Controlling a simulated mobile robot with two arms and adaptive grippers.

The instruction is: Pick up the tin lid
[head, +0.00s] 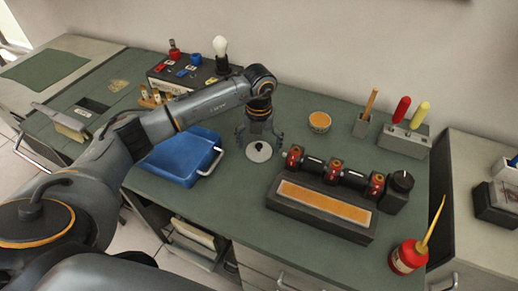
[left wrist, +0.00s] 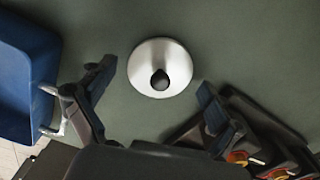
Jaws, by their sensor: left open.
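The tin lid (head: 258,152) is a round, pale metal disc with a black knob in the middle, lying on the green worktop. In the left wrist view the lid (left wrist: 160,66) shows whole, just beyond and between the fingertips. My left gripper (head: 260,137) is over the lid in the head view, its fingers spread and apart from it. In the left wrist view the gripper (left wrist: 155,78) is open and empty, one finger on each side of the lid. My right gripper is not in view.
A blue tray (head: 178,160) with a metal handle stands to the left of the lid. A dark block with an orange strip (head: 325,202) and a red-ended roller unit (head: 333,172) stand close on the right. A round orange tin (head: 320,121) stands behind. A red oil can (head: 409,257) is at front right.

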